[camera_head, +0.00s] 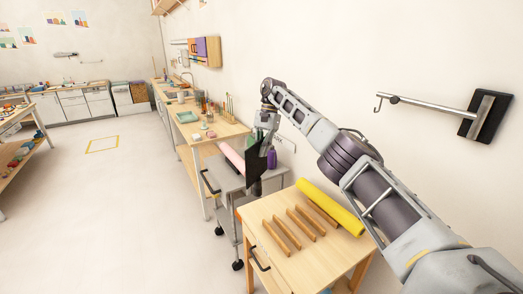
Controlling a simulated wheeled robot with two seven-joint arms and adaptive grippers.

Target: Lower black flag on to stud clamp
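My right arm comes in from the right and reaches over the wooden table. Its gripper (265,134) points down beside the wall, small in view. The black flag (255,164) hangs upright just below it, apparently held, above the gap between the grey cart and the wooden table. The fingertips are hard to make out. A metal rod on a black wall plate (486,117) sticks out at the right, with a hook at its free end; I cannot tell if it is the stud clamp. My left gripper is not in view.
The wooden table (259,211) carries wooden slats (300,225) and a yellow roll (329,207). The grey cart (222,180) holds a pink roll (231,158); a purple bottle (271,159) stands close to the flag. A long workbench (228,131) runs behind.

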